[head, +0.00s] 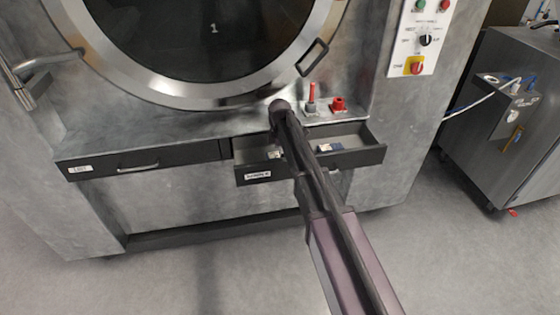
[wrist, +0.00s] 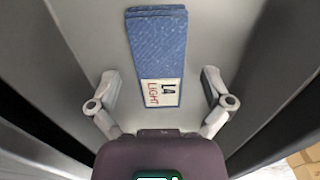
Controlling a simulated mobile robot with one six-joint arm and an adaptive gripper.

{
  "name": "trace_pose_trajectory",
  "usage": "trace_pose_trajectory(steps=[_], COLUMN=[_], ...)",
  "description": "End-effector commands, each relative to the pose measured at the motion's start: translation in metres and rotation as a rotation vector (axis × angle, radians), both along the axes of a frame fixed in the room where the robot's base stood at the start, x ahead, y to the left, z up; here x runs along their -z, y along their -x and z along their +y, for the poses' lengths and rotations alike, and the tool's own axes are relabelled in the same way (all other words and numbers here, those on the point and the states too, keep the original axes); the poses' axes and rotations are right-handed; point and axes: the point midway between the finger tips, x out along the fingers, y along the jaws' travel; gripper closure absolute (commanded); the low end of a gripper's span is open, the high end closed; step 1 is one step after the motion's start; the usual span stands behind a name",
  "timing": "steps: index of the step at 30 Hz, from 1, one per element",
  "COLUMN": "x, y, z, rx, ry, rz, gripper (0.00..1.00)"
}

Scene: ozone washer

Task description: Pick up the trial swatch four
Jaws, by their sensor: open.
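A blue denim swatch (wrist: 158,45) lies flat on the light grey floor of the open drawer. Its white label reads "L4" and "LIGHT". In the wrist view it lies between and beyond the fingers of my open gripper (wrist: 160,86), with a gap on each side and nothing in the grip. In the head view, a small blue and white piece (head: 330,147) shows in the open drawer (head: 362,158), right of my arm; I cannot tell if it is the same swatch. My arm hides the drawer's middle, and my gripper cannot be made out clearly there.
Dark drawer walls stand close on both sides in the wrist view. A shut drawer (head: 140,164) is at the left. Above are the round washer door (head: 200,95) and a red-topped fixture (head: 338,104). A metal cabinet (head: 500,115) stands at the right.

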Motion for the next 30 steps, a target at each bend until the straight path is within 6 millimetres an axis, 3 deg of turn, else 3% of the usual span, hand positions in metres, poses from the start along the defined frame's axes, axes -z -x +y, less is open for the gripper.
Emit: trace_pose_trajectory(steps=[21, 30], x=[0.0041, 0.0041], y=[-0.0003, -0.0002], z=[-0.0012, -0.0011], rx=[0.001, 0.001], ry=[0.000, 0.000], rz=[0.000, 0.000], gripper=[0.00, 0.88])
